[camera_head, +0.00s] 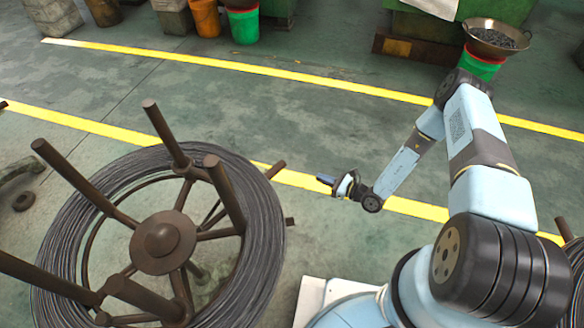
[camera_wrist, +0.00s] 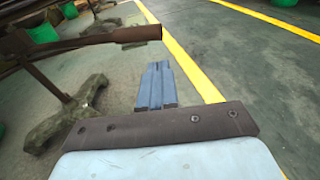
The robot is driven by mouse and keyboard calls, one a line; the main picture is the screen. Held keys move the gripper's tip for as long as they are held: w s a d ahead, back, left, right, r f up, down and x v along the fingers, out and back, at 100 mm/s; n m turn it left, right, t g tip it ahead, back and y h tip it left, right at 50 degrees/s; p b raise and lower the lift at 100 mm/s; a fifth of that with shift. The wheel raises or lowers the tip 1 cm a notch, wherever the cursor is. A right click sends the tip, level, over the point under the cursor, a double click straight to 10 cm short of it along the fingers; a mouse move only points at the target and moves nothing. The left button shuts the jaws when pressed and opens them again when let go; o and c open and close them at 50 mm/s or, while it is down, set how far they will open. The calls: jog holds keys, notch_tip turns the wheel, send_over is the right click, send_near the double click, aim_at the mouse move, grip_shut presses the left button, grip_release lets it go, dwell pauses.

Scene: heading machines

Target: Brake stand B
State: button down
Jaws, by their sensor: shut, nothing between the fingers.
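A rusty brown stand (camera_head: 163,243) with upright posts and spokes carries a large coil of dark wire (camera_head: 262,225) at the left of the head view. I see no letter on it. A short bar end (camera_head: 276,169) sticks out past the coil's right side, towards my gripper. My gripper (camera_head: 326,180) is shut and empty, to the right of this bar end and apart from it. In the wrist view my shut fingers (camera_wrist: 155,68) point ahead over the floor.
A rough grey-green foot (camera_wrist: 68,115) stands on the floor at the wrist view's left. Another coil (camera_head: 577,262) shows partly at the head view's right edge. Buckets (camera_head: 243,24) and a pan of small dark pieces (camera_head: 495,38) stand at the back. Green floor between the yellow lines is clear.

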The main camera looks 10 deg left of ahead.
jog(key=shift+s+f, duration=0.1)
jog(key=shift+f, duration=0.05)
jog(key=x, duration=1.4)
